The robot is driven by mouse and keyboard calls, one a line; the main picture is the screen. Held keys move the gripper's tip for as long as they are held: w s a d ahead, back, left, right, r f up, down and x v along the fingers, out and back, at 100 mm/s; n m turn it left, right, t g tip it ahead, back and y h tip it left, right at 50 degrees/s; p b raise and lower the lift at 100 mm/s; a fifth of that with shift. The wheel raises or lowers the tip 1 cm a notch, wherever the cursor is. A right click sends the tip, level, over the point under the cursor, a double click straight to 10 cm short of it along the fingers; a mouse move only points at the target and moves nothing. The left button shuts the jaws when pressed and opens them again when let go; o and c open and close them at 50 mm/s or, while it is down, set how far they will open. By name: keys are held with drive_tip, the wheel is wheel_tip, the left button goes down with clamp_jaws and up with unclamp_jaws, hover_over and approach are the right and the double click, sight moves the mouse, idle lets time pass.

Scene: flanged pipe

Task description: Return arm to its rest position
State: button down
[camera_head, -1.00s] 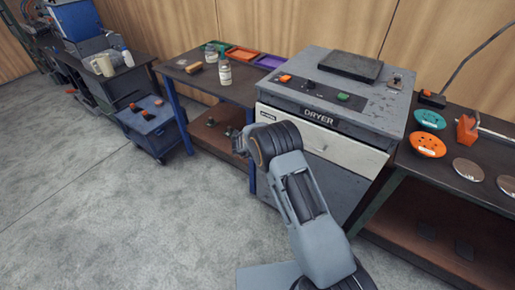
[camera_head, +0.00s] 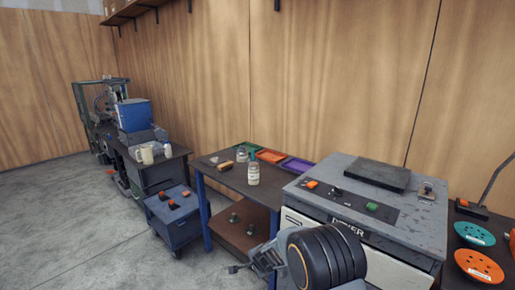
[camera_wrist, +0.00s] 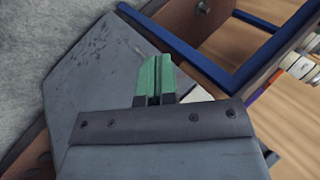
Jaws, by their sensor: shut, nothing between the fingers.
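My gripper (camera_head: 236,268) shows low in the head view, in front of the dryer and beside the work table. It points left and holds nothing. In the wrist view its green fingers (camera_wrist: 156,80) are together with no object between them. My arm fills the bottom centre of the head view and hides part of the dryer's front.
The grey dryer (camera_head: 400,215) stands close behind my arm. Left of it is a blue-legged table (camera_head: 225,178) with a bottle (camera_head: 253,173) and trays. A blue cart (camera_head: 178,228) stands farther left. Teal (camera_head: 474,234) and orange (camera_head: 479,266) discs lie at right. Floor at left is clear.

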drive_tip(key=s+d+r+n+g+h+p, duration=0.1)
drive_tip(key=s+d+r+n, duration=0.5)
drive_tip(key=s+r, duration=0.5)
drive_tip(key=s+d+r+n+g+h+p, duration=0.1)
drive_tip(key=s+d+r+n, duration=0.4)
drive_tip(key=s+d+r, duration=0.5)
drive_tip(key=shift+s+d+r+n+g+h, duration=0.25)
drive_tip(key=shift+s+r+n+g, duration=0.2)
drive_tip(key=shift+s, duration=3.25)
